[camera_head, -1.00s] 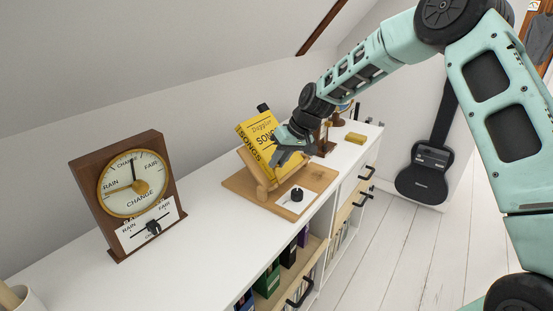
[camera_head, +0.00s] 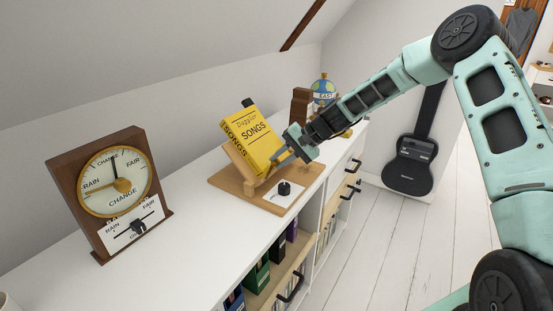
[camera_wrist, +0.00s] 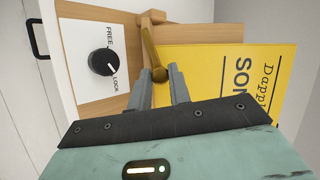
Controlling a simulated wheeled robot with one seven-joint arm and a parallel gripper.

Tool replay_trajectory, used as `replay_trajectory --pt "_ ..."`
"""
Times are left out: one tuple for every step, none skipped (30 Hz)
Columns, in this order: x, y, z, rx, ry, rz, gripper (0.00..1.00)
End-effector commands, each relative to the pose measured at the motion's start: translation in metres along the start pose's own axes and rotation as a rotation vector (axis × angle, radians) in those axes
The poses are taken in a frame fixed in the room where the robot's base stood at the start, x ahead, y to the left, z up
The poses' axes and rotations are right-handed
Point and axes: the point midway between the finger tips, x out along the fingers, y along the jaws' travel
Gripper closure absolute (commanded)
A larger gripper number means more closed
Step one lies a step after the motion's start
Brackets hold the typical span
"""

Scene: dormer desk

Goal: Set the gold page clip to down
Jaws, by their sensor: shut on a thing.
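The gold page clip (camera_wrist: 154,50) is a brass rod with a round knob end, standing out from the wooden book stand (camera_wrist: 185,34) in the wrist view. My gripper (camera_wrist: 159,73) is shut on its knob end, with one finger on each side. In the head view my gripper (camera_head: 283,160) is at the lower right edge of the yellow song book (camera_head: 258,135), which leans on the stand. The clip is too small and covered to make out there. A black knob (camera_wrist: 104,62) on a white FREE/LOCK plate has its mark towards LOCK.
A wooden barometer (camera_head: 78,210) stands on the white shelf top at the left. A globe (camera_head: 323,90) and a brown wooden object (camera_head: 301,105) stand behind my gripper. A black guitar case (camera_head: 412,165) is at the right. The shelf between barometer and stand is clear.

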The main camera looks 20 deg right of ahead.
Motion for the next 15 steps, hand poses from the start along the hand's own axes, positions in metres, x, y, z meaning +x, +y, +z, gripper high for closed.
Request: replay_trajectory --pt "0.000 0.005 -0.001 0.039 0.003 -0.016 1.00" --pt "0.000 0.006 -0.001 0.061 0.004 -0.025 1.00" --pt "0.000 0.008 -0.001 0.090 0.005 -0.036 1.00" --pt "0.000 0.010 -0.001 0.110 0.006 -0.044 1.00" --pt "0.000 0.011 -0.001 0.130 0.007 -0.053 1.00" --pt "0.000 0.012 -0.001 0.155 0.007 -0.063 1.00" --pt "0.000 0.013 -0.001 0.172 0.008 -0.070 1.00" --pt "0.000 0.015 -0.001 0.189 0.009 -0.076 1.00" --pt "0.000 0.016 -0.001 0.210 0.010 -0.085 1.00" --pt "0.000 0.017 -0.001 0.223 0.011 -0.090 1.00" --pt "0.000 0.017 0.000 0.236 0.011 -0.096 1.00" --pt "0.000 0.018 0.000 0.253 0.011 -0.103 1.00" --pt "0.000 0.019 0.000 0.264 0.011 -0.107 1.00" --pt "0.000 0.019 0.000 0.273 0.012 -0.111 1.00" --pt "0.000 0.020 0.000 0.284 0.013 -0.115 1.00"
